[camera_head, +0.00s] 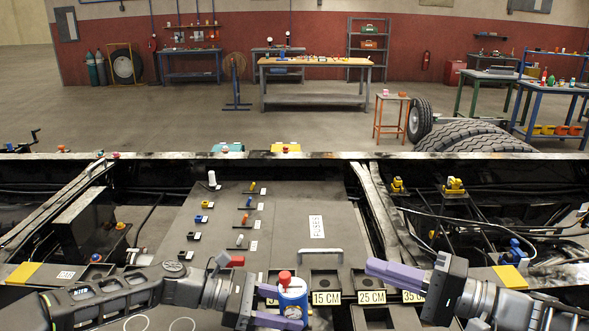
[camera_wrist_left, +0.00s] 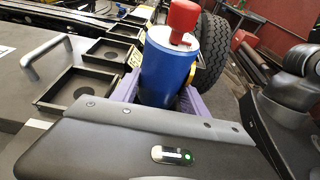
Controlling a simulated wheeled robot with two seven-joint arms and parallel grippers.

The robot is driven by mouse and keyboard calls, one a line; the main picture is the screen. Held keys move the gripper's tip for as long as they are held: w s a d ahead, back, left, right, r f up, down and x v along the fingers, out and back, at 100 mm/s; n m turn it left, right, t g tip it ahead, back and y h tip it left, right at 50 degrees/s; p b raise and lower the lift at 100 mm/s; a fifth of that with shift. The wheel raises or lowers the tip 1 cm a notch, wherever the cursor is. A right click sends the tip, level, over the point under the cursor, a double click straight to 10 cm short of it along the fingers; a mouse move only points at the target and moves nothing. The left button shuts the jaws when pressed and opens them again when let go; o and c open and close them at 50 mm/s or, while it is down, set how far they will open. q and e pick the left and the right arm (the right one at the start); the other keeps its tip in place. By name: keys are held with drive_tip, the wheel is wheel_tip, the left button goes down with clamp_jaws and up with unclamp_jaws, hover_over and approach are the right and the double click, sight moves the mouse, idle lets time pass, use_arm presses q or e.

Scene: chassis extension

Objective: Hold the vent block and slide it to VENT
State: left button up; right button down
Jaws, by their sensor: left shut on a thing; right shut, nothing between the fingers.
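A blue cylinder (camera_head: 292,303) with a white top and a red cap (camera_head: 285,277) stands upright between the purple fingers of my left gripper (camera_head: 288,309), which is shut on it. In the left wrist view the blue cylinder (camera_wrist_left: 168,72) fills the space between the fingers, and the red cap (camera_wrist_left: 184,18) sits on its white top. I cannot read a VENT label, and I cannot tell which piece is the vent block. My right gripper (camera_head: 369,267) is shut and empty, to the right of the cylinder over the labelled sockets.
Square sockets with signs such as 15 CM (camera_head: 326,298) and 25 CM (camera_head: 371,297) lie along the front. A metal handle (camera_head: 320,250) rises from the grey panel behind them. Small coloured sliders (camera_head: 204,205) sit on the panel. A dark chassis rail (camera_head: 330,155) runs across the back.

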use_arm(q)
drive_tip(key=o, duration=1.1)
drive_tip(key=shift+c, duration=0.2)
drive_tip(key=v, duration=1.2)
